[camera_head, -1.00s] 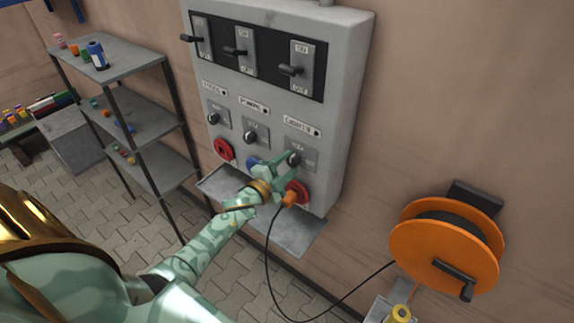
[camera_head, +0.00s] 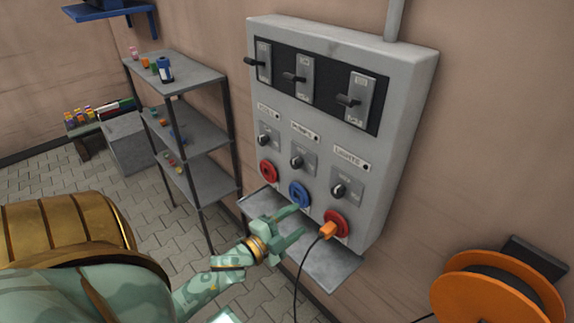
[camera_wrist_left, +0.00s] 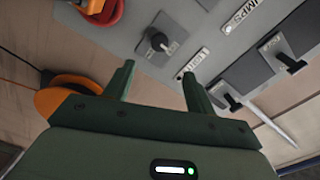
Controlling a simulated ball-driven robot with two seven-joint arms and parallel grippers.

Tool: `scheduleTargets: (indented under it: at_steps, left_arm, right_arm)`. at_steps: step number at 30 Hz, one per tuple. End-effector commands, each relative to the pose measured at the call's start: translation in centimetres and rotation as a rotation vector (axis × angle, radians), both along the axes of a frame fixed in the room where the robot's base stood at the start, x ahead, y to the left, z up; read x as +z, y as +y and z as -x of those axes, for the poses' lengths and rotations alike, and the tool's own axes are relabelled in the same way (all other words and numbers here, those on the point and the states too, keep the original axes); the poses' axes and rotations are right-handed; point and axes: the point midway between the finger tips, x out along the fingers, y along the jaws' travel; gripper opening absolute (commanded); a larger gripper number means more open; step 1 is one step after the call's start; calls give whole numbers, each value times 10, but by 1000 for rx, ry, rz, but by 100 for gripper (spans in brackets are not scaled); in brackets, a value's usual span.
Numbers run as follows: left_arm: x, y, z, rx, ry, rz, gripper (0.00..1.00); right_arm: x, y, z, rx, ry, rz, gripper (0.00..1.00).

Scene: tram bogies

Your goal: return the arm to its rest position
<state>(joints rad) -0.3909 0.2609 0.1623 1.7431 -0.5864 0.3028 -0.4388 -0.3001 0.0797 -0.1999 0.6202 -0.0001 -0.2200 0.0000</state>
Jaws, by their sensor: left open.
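My left gripper (camera_head: 296,224) is open and empty. It hangs in front of the lower part of the grey wall panel (camera_head: 405,110), above the panel's shelf. The open fingers also show in the left wrist view (camera_wrist_left: 158,82), with the panel beyond them. An orange plug (camera_head: 327,231) with a black cable sits at the right red socket (camera_head: 338,218). The gripper is apart from the plug, to its left. My right gripper is not in view.
The metal ledge (camera_head: 335,270) juts out under the panel. A blue socket (camera_head: 299,194) and another red socket (camera_head: 268,171) are beside it. A shelf rack (camera_head: 195,80) stands left. An orange cable reel (camera_head: 490,295) is at lower right. Paved floor lies between.

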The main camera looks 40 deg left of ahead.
Motion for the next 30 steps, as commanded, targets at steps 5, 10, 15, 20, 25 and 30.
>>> scheduleTargets:
  at_steps: [5,10,15,20,25,30]
  left_arm:
    - [-1,2,19,1,0,0,55]
    - [0,2,22,0,-1,1,55]
    - [0,2,22,0,0,1,55]
    - [0,2,22,0,0,1,55]
    - [-1,2,22,3,5,15,55]
    - [-63,22,36,110,177,161,55]
  right_arm:
    - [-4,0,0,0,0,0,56]
    - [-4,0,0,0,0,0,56]
    - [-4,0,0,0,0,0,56]
    - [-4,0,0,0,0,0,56]
    - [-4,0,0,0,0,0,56]
    - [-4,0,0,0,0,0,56]
